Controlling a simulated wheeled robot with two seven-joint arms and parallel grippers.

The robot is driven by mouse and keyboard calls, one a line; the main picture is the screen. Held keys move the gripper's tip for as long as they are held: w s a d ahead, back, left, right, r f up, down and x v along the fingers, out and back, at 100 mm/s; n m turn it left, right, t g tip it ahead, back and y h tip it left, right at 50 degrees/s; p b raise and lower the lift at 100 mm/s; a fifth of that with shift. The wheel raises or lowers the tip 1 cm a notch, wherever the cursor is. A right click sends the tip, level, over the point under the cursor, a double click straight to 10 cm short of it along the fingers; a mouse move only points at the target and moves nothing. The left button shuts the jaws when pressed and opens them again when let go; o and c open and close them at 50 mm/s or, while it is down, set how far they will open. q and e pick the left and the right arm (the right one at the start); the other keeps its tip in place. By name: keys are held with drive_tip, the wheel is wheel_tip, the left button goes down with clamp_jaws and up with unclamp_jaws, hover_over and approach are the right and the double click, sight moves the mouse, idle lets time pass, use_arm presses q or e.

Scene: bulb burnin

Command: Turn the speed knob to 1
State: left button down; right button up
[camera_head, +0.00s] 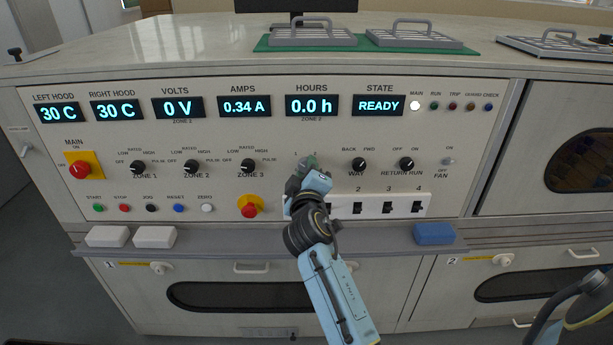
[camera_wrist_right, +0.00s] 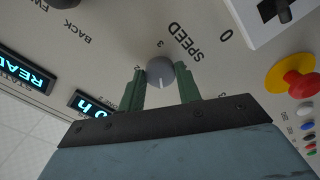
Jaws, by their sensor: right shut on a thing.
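The speed knob (camera_wrist_right: 160,72) is a small round grey knob with a pale pointer line, in the right wrist view. The line points toward the bottom of that view, toward my gripper's body. The word SPEED and the figures 0 and 3 show around the knob; the dial mark at the pointer is hidden. My right gripper (camera_wrist_right: 163,78) has its green fingers on either side of the knob and is shut on it. In the head view, the right gripper (camera_head: 307,166) covers the knob on the panel. My left gripper is not in view.
The panel carries the way knob (camera_head: 359,164) and return run knob (camera_head: 406,164) to the right, and a red emergency button (camera_head: 249,206) at lower left. A white switch strip (camera_head: 391,206) sits just below right. A ledge (camera_head: 270,243) runs below the panel.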

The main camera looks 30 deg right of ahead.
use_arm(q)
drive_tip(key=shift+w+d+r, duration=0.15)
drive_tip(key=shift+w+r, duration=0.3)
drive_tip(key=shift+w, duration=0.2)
use_arm(e)
drive_tip(key=shift+m, duration=0.6)
drive_tip(key=o, duration=1)
drive_tip(key=shift+c, duration=0.2)
drive_tip(key=shift+a, duration=0.1)
